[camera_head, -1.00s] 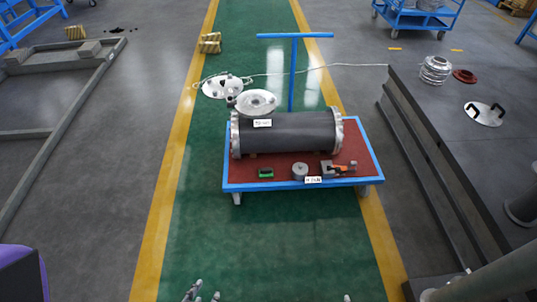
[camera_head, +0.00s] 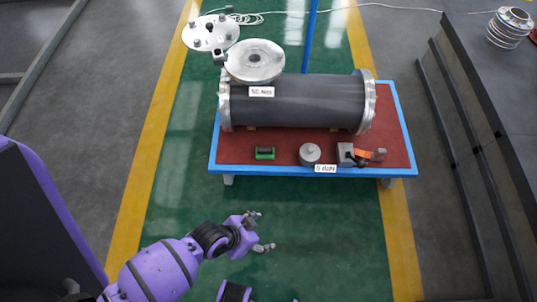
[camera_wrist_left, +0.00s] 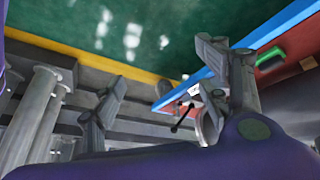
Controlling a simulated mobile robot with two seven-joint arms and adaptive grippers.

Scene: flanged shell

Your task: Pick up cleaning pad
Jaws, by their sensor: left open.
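The cleaning pad (camera_head: 265,153) looks like a small green block with a dark top. It lies on the red top of the blue-framed cart (camera_head: 230,170), near the front left edge. In the left wrist view the green pad (camera_wrist_left: 270,57) shows at the upper right, beyond the fingers. My left gripper (camera_head: 259,232) is open and empty, in front of the cart and apart from the pad. Its spread fingers also show in the left wrist view (camera_wrist_left: 165,78). My right gripper does not show.
A dark flanged cylinder (camera_head: 295,103) lies behind the pad. A grey round weight (camera_head: 309,153) and a grey-orange tool (camera_head: 360,154) sit to the pad's right, with a white label (camera_head: 325,168) at the edge. A dark stepped platform (camera_head: 480,130) stands right. Green floor lies before the cart.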

